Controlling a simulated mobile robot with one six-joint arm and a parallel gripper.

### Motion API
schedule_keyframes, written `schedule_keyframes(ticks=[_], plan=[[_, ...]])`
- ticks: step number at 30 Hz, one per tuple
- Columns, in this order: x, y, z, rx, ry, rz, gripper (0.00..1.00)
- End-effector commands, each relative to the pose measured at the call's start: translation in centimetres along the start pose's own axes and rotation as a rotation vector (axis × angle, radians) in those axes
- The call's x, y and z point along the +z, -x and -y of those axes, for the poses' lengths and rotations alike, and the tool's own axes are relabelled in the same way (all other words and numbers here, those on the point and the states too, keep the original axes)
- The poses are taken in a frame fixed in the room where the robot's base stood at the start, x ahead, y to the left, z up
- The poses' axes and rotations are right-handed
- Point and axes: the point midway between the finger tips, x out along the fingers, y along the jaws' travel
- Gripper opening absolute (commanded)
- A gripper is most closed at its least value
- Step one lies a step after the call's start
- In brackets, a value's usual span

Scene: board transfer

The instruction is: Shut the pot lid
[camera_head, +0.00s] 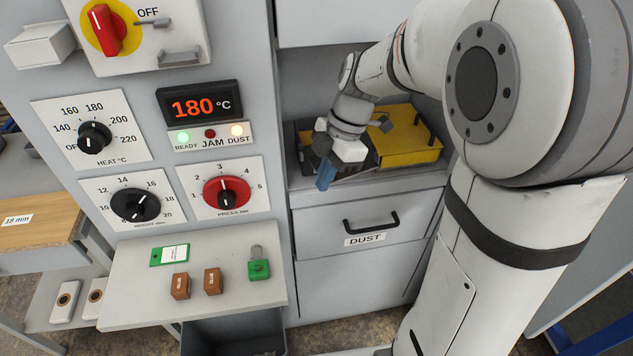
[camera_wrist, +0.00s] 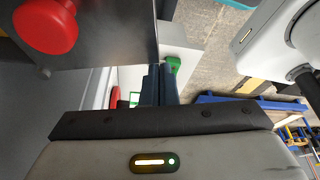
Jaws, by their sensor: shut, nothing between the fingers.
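In the head view my gripper (camera_head: 325,180) is in front of the niche in the machine, its blue fingers pointing down. It is shut and empty, and its fingers also show close together in the wrist view (camera_wrist: 160,84). A yellow housing (camera_head: 408,138) with dark posts stands in the niche, right of the gripper. A dark part (camera_head: 304,138) lies behind and left of the gripper, largely hidden by it. I cannot tell which of these is the pot or how its lid stands. In the wrist view a red knob (camera_wrist: 45,25) sits on a dark surface at upper left.
The DUST drawer (camera_head: 365,215) is below the niche. A shelf (camera_head: 215,250) at left bears brown GLUE blocks (camera_head: 212,281), a green tag (camera_head: 169,255) and a green padlock (camera_head: 258,269). The control panel has dials and a 180 °C display (camera_head: 200,106). The niche's side walls limit room.

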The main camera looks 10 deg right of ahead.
Motion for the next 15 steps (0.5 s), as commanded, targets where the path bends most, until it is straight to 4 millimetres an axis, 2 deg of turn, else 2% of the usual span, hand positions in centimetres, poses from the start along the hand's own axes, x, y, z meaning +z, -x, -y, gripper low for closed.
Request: schedule_keyframes(ticks=[4,15], plan=[[1.4,0.2,-0.1,-0.038,0.109,0.0,0.0],[3.6,1.2,-0.5,-0.04,0.117,0.0,0.0]])
